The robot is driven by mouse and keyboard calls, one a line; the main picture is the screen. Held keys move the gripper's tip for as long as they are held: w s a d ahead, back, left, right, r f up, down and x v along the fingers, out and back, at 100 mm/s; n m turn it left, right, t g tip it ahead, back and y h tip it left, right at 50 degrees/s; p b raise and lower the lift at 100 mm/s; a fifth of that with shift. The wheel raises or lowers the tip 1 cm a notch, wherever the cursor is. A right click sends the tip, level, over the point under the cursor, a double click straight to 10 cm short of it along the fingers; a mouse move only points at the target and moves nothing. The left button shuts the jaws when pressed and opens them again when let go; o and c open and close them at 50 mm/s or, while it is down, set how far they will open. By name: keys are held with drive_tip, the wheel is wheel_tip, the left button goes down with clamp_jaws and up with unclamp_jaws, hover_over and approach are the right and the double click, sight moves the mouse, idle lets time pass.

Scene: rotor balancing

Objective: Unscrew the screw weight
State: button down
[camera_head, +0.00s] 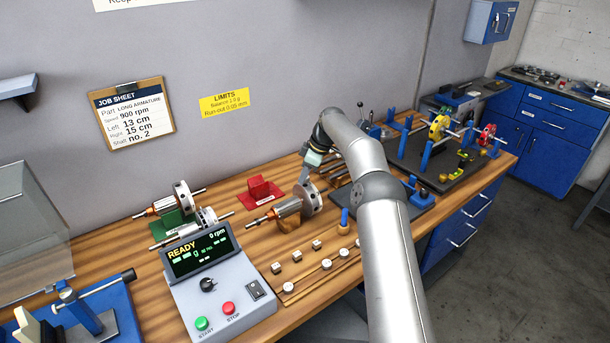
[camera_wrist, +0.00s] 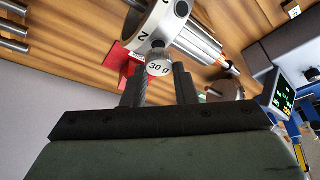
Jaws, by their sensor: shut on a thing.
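The screw weight (camera_wrist: 158,68), a small round knob marked "30 g", sits at the rim of a pale numbered disc (camera_wrist: 150,22) in the wrist view. The disc belongs to a rotor (camera_head: 290,208) with a copper and silver body, lying on the bench in the head view. My gripper (camera_wrist: 159,76) has its two dark fingers on either side of the weight and is shut on it. The weight still meets the disc's rim; its thread is hidden. In the head view my gripper (camera_head: 306,174) is at the disc's upper edge, and the weight cannot be made out.
A red block on a red mat (camera_head: 260,193) lies behind the rotor. Another rotor (camera_head: 180,203) is on a green mat to the left. A control box (camera_head: 220,290) reading "READY" and several small weights (camera_head: 297,256) are in front. A dark board with stands (camera_head: 445,165) is at right.

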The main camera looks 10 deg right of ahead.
drive_tip(key=shift+r, duration=2.8)
